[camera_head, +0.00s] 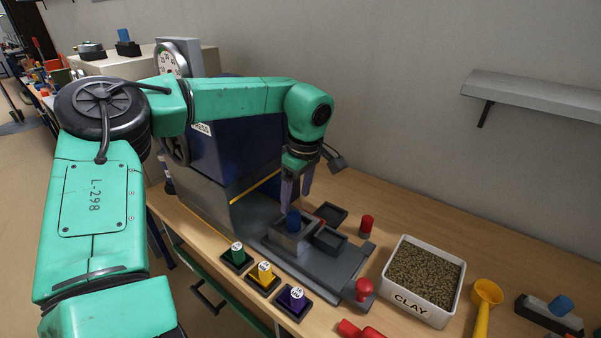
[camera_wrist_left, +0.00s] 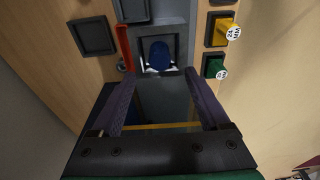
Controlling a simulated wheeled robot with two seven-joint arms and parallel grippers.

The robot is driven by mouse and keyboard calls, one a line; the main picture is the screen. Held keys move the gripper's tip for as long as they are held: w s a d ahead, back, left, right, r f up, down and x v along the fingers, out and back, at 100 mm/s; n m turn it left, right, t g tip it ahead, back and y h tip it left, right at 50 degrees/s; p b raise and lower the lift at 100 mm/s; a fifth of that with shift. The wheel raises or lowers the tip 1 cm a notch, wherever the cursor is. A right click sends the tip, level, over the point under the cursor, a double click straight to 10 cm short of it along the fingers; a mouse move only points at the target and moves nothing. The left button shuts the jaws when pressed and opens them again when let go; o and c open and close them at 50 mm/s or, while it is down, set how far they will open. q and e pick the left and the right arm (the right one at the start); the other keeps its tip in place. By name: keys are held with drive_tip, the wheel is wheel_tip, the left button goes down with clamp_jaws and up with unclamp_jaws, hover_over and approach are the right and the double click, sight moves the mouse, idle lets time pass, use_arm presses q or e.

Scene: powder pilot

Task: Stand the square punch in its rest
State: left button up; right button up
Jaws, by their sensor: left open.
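A blue-topped piece (camera_head: 293,219) sits in a grey block (camera_head: 291,238) on the press bed; it may be the square punch, but its lower part is hidden. It also shows in the left wrist view (camera_wrist_left: 159,55). My left gripper (camera_head: 294,196) is open and empty, pointing down just above the blue top. In the left wrist view its fingertips (camera_wrist_left: 162,75) are spread to either side of the piece's line. Which holder is the punch's rest I cannot tell; a dark holder with a blue piece (camera_head: 561,305) stands at the far right. My right gripper is not in view.
Green (camera_head: 237,253), yellow (camera_head: 264,271) and purple (camera_head: 292,297) labelled pieces stand in dark bases along the front edge. A clay tub (camera_head: 420,316), red-knobbed pieces (camera_head: 364,290) and a yellow scoop (camera_head: 486,295) lie right. The blue press (camera_head: 240,150) stands behind.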

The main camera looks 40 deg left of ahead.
sight(294, 214)
use_arm(q)
drive_tip(key=f, duration=0.5)
drive_tip(key=shift+a+f, duration=0.35)
drive_tip(key=shift+a, duration=0.05)
drive_tip(key=shift+c, duration=0.3)
clamp_jaws()
drive_tip(key=c, duration=0.8)
unclamp_jaws()
clamp_jaws()
drive_tip(key=shift+r+p, duration=2.35)
drive_tip(key=shift+r, duration=1.3)
drive_tip(key=shift+f, duration=0.1)
